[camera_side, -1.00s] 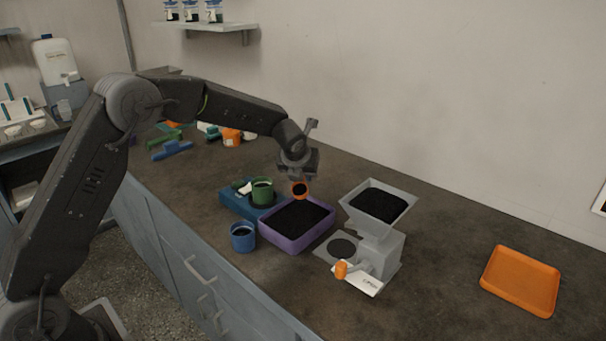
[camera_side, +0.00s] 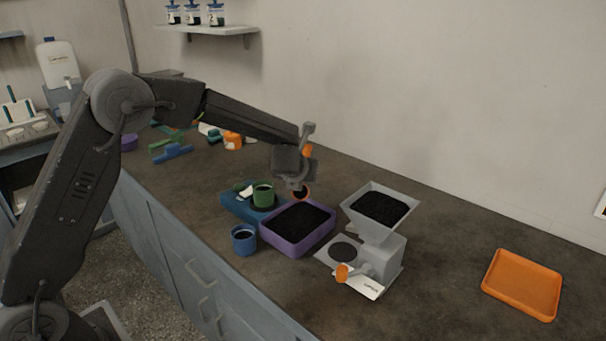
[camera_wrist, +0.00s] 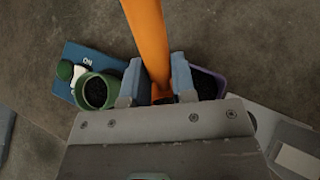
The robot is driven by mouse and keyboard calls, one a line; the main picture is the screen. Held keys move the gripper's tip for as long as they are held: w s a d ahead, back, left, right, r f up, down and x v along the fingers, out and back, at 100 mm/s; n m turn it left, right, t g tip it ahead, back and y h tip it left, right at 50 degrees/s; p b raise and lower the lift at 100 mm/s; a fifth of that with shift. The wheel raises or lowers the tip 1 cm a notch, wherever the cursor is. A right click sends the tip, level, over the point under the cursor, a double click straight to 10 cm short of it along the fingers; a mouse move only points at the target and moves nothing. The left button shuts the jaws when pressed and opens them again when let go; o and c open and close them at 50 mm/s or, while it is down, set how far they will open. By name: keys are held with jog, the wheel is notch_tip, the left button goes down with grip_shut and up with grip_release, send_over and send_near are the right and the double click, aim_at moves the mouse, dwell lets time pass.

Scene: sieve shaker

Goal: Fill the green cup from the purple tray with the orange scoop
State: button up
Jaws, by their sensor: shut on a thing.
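My gripper (camera_side: 296,178) is above the back left of the purple tray (camera_side: 304,248), shut on the orange scoop (camera_side: 306,192). In the wrist view the scoop's orange handle (camera_wrist: 147,40) stands between the two blue-grey fingers (camera_wrist: 158,82). Its bowl hangs over the tray in the side view and seems to hold some black grains; the wrist view hides most of it. The tray is filled with black grains. The green cup (camera_side: 263,196) stands on a blue base (camera_side: 236,207) left of the tray, with dark material inside. The cup also shows in the wrist view (camera_wrist: 97,92).
A blue cup (camera_side: 243,240) with dark contents stands left of the tray, near the bench's front edge. A grey hopper machine (camera_side: 380,225) stands right of the tray. An orange tray (camera_side: 522,284) lies far right, with clear bench between.

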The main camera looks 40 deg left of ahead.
jog(key=shift+s+d+r+t, duration=0.15)
jog(key=shift+r+t, duration=0.05)
jog(key=shift+t, duration=0.1)
jog(key=shift+y, duration=0.3)
jog(key=shift+s+d+r+t, duration=0.15)
jog(key=shift+s+r+t, duration=0.1)
jog(key=shift+t, duration=0.35)
jog(key=shift+s+y, duration=0.1)
jog(key=shift+y, duration=0.2)
jog(key=shift+s+t, duration=0.15)
jog(key=shift+t, duration=0.15)
jog(key=shift+s+d+r+t, duration=0.1)
jog(key=shift+d+r+t, duration=0.05)
jog(key=shift+t, duration=0.15)
